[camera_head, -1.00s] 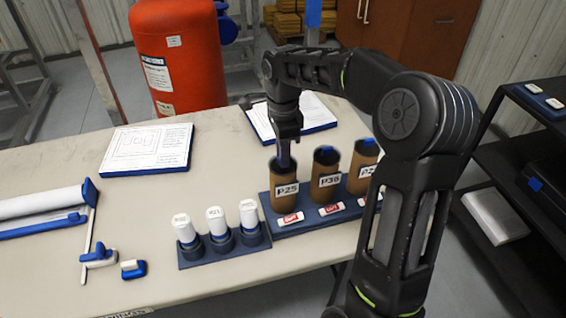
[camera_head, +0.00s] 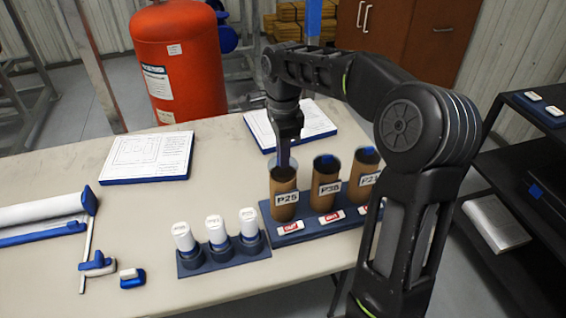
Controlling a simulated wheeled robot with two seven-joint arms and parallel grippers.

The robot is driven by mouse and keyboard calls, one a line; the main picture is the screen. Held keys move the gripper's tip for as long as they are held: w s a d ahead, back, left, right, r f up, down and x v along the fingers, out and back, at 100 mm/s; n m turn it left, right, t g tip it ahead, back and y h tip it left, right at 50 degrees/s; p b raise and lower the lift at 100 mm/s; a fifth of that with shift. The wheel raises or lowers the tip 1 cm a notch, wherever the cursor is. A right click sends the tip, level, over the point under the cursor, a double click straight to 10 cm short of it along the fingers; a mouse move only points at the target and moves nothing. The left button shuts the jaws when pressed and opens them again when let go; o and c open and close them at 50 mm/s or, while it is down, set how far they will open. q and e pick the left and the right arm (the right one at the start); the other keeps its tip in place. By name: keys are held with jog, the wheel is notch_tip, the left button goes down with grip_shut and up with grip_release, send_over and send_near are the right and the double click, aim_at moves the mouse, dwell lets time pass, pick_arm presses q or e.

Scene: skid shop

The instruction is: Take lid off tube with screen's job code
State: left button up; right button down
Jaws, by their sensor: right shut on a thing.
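Three brown tubes stand upright in a blue rack on the table's right part. The left one is the P25 tube (camera_head: 284,203). The middle one is the P35 tube (camera_head: 326,185). The third tube (camera_head: 362,176) has a label starting P2, partly hidden by my right arm. The P35 and third tubes have dark tops with a small blue knob. My right gripper (camera_head: 284,160) points down at the mouth of the P25 tube, shut on its lid, which the fingers mostly hide. I cannot tell whether the lid is clear of the tube. No screen and no left gripper are visible.
White-capped small bottles stand in a low holder (camera_head: 226,259) left of the rack. Drawing boards lie at the back (camera_head: 148,157) and behind the gripper (camera_head: 318,122). A white roll (camera_head: 40,210) lies at left. A dark shelf (camera_head: 520,180) stands at right.

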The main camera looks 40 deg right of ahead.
notch_tip(320, 180, up, 6)
jog(key=shift+f+p, duration=0.1)
jog(key=shift+p, duration=0.25)
jog(key=shift+r+p, duration=0.6)
jog(key=shift+p, duration=0.15)
jog(key=shift+r+p, duration=0.3)
jog(key=shift+r, duration=0.05)
jog(key=shift+f, duration=0.1)
jog(key=shift+f, duration=0.1)
